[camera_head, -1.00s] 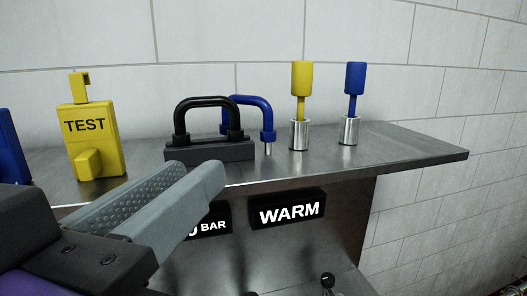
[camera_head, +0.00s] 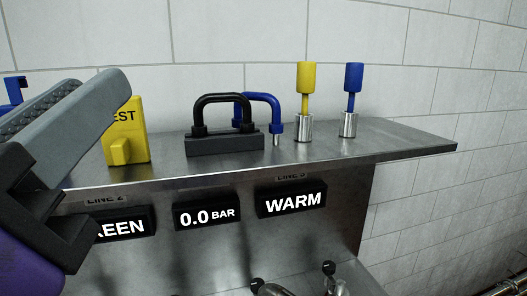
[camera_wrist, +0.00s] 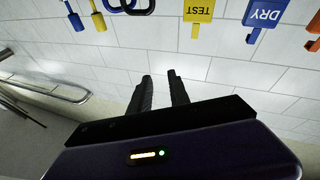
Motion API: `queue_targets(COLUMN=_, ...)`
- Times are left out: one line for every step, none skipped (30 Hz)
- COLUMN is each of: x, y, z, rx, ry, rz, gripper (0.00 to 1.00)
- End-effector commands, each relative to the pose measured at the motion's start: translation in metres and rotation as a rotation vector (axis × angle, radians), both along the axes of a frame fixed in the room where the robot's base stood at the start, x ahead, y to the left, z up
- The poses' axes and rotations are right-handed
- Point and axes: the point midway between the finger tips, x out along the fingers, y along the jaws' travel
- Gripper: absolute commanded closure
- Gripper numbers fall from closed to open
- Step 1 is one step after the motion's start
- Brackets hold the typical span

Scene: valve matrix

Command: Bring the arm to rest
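My gripper (camera_head: 100,88) shows at the left of the head view, raised in front of the shelf. It partly covers the yellow TEST tag (camera_head: 128,150). In the wrist view, the two dark fingers of my gripper (camera_wrist: 159,76) stand apart with only white wall between them. They hold nothing and touch nothing that I can see. The wrist view is upside down, with the shelf items along its top edge.
The steel shelf (camera_head: 330,158) carries a black-handled block (camera_head: 225,143), a blue shackle (camera_head: 275,110), and yellow (camera_head: 306,78) and blue (camera_head: 354,77) pegs in metal cups. A blue DRY tag (camera_wrist: 262,15) shows in the wrist view. Displays (camera_head: 207,216) and valve levers (camera_head: 329,268) are below.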

Motion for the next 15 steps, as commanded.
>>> queue_targets(x=0.001, y=0.007, z=-0.004, rx=-0.024, ry=-0.028, rz=0.029, gripper=0.77)
queue_targets(x=0.001, y=0.012, z=-0.006, rx=-0.035, ry=-0.046, rz=0.049, gripper=0.77)
queue_targets(x=0.002, y=0.017, z=-0.009, rx=-0.052, ry=-0.069, rz=0.076, gripper=0.77)
queue_targets(x=0.002, y=0.021, z=-0.012, rx=-0.065, ry=-0.085, rz=0.094, gripper=0.77)
queue_targets(x=0.003, y=0.025, z=-0.016, rx=-0.078, ry=-0.101, rz=0.112, gripper=0.77)
queue_targets(x=0.004, y=0.029, z=-0.022, rx=-0.096, ry=-0.12, rz=0.139, gripper=0.77)
queue_targets(x=0.005, y=0.033, z=-0.028, rx=-0.111, ry=-0.134, rz=0.16, gripper=0.77)
queue_targets(x=0.006, y=0.036, z=-0.035, rx=-0.126, ry=-0.148, rz=0.181, gripper=0.77)
queue_targets(x=0.008, y=0.04, z=-0.046, rx=-0.146, ry=-0.163, rz=0.211, gripper=0.77)
queue_targets(x=0.009, y=0.041, z=-0.055, rx=-0.162, ry=-0.173, rz=0.233, gripper=0.77)
queue_targets(x=0.01, y=0.043, z=-0.064, rx=-0.175, ry=-0.184, rz=0.256, gripper=0.77)
queue_targets(x=0.011, y=0.044, z=-0.078, rx=-0.193, ry=-0.195, rz=0.287, gripper=0.77)
queue_targets(x=0.012, y=0.044, z=-0.089, rx=-0.204, ry=-0.2, rz=0.308, gripper=0.77)
queue_targets(x=0.013, y=0.043, z=-0.1, rx=-0.215, ry=-0.203, rz=0.33, gripper=0.77)
queue_targets(x=0.014, y=0.041, z=-0.114, rx=-0.228, ry=-0.205, rz=0.356, gripper=0.77)
